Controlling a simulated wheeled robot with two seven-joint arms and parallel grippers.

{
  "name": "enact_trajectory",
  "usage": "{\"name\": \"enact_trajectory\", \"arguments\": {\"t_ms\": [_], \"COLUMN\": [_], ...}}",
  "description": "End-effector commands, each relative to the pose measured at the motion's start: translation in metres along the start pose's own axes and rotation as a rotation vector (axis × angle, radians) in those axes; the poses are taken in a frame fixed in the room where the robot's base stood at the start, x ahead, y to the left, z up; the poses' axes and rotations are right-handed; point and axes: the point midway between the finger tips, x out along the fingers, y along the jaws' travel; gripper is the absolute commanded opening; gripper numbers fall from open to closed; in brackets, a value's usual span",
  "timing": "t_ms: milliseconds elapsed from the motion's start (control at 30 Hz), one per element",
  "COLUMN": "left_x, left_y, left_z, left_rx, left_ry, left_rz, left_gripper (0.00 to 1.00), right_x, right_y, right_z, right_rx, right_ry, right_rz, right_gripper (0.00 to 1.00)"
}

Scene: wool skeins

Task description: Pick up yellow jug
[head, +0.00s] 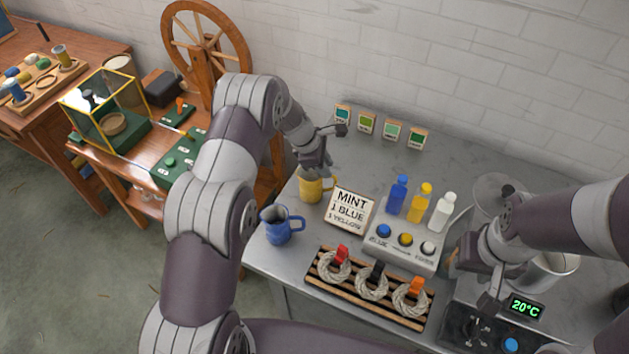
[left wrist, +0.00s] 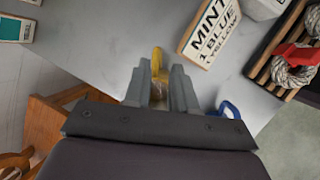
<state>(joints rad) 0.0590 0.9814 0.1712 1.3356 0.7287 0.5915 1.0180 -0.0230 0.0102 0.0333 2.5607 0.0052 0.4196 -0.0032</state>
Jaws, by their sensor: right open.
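The yellow jug (head: 311,190) stands upright on the grey worktop, behind the blue jug (head: 281,230). My left gripper (head: 318,168) is right above the yellow jug and hides part of its top. In the left wrist view, a yellow part of the jug (left wrist: 157,62) shows between the two fingers (left wrist: 160,85). I cannot tell whether the fingers press on it or stand apart from it. My right gripper (head: 487,297) is open above the dark unit at the right front.
A sign reading MINT 1 BLUE 1 YELLOW (head: 349,208) stands close right of the yellow jug. Blue, yellow and white bottles (head: 421,203) stand behind a button box (head: 405,246). A wooden rack (head: 325,277) holds wool skeins in front.

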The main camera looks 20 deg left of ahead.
Motion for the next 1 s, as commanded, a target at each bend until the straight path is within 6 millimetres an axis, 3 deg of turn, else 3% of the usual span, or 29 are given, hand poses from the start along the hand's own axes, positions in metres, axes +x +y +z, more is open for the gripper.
{"name": "enact_trajectory", "arguments": {"t_ms": [233, 400, 600, 700, 1000], "left_x": [0.034, 0.057, 0.058, 0.058, 0.057], "left_y": [0.003, 0.003, 0.003, 0.003, 0.003], "left_z": [-0.002, -0.003, -0.003, -0.003, -0.004], "left_rx": [0.002, 0.003, 0.004, 0.004, 0.004], "left_ry": [0.001, 0.0, 0.001, 0.001, 0.001], "left_rz": [-0.002, 0.0, 0.001, 0.001, 0.001], "left_gripper": [0.25, 0.25, 0.25, 0.0, 0.0], "right_x": [-0.021, -0.023, -0.022, -0.022, -0.022], "right_y": [0.0, 0.0, 0.0, 0.0, 0.0], "right_z": [-0.003, -0.003, -0.003, -0.003, -0.003], "right_rx": [0.0, 0.0, 0.0, 0.0, 0.0], "right_ry": [0.0, 0.0, 0.0, 0.0, 0.0], "right_rz": [0.0, 0.0, 0.0, 0.0, 0.0], "right_gripper": [0.43, 0.43, 0.43, 0.43, 0.43]}}
